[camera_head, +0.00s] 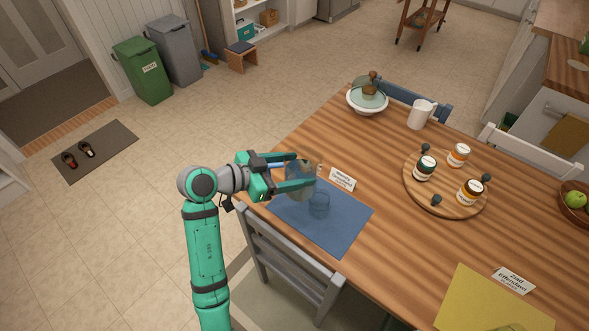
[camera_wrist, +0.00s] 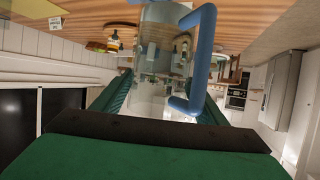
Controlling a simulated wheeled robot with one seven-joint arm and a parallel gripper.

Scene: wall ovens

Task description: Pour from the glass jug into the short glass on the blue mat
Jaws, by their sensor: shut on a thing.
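The clear glass jug (camera_head: 300,183) is held by my gripper (camera_head: 302,172) over the back left part of the blue mat (camera_head: 343,228). The short glass (camera_head: 319,204) stands upright on the mat, just right of and nearer the front than the jug. The two overlap closely in the head view. I cannot make out any liquid in the glass.
A name card (camera_head: 342,179) stands behind the mat. A wooden round board (camera_head: 445,201) with several jars is to the right. A grey chair (camera_head: 290,262) stands at the near edge.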

